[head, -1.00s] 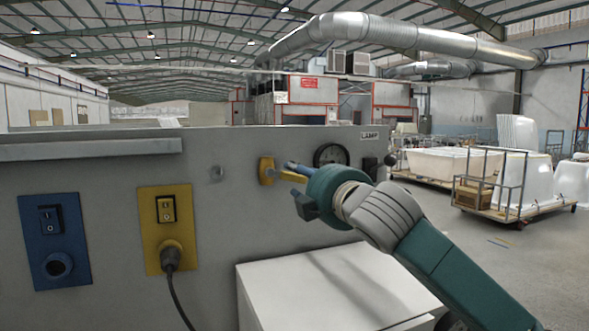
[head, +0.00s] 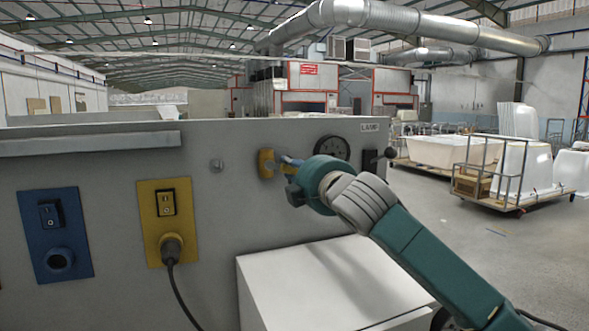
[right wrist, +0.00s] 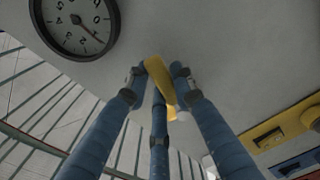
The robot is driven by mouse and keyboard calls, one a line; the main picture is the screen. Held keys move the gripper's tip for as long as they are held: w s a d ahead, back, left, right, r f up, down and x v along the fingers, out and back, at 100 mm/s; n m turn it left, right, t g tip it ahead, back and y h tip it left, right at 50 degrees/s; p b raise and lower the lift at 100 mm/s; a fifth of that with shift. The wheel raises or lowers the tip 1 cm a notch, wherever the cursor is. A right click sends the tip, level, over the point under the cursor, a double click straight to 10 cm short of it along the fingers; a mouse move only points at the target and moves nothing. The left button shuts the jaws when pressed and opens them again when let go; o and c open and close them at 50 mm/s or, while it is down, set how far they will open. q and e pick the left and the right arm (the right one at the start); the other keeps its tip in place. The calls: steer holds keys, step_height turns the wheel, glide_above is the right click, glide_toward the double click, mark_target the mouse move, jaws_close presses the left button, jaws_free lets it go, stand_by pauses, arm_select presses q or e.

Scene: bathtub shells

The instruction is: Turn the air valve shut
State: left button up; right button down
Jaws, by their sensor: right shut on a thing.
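The air valve's yellow handle (head: 266,163) is on the grey panel, left of the round black gauge (head: 331,150). My right gripper (head: 286,164) reaches it from the right, and its teal wrist hides part of the handle. In the right wrist view the yellow handle (right wrist: 160,80) lies between the blue fingers (right wrist: 158,86), which are shut on it near their tips. Its far end is partly covered by the middle finger. My left gripper is in neither current view.
A blue switch plate (head: 40,240) and a yellow switch plate (head: 150,210) with a plugged-in cable are on the panel at left. A black lever (head: 372,160) is right of the gauge. A white box (head: 310,280) stands below my right arm.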

steer(key=shift+d+r+n+p, duration=0.1)
steer(key=shift+r+n+p, duration=0.85)
steer(key=shift+p, duration=1.2)
steer(key=shift+n+p, duration=0.55)
steer(key=shift+n, duration=0.1)
steer(key=shift+f, duration=0.15)
steer(key=c, duration=1.4)
jaws_free()
steer(key=shift+c, duration=0.2)
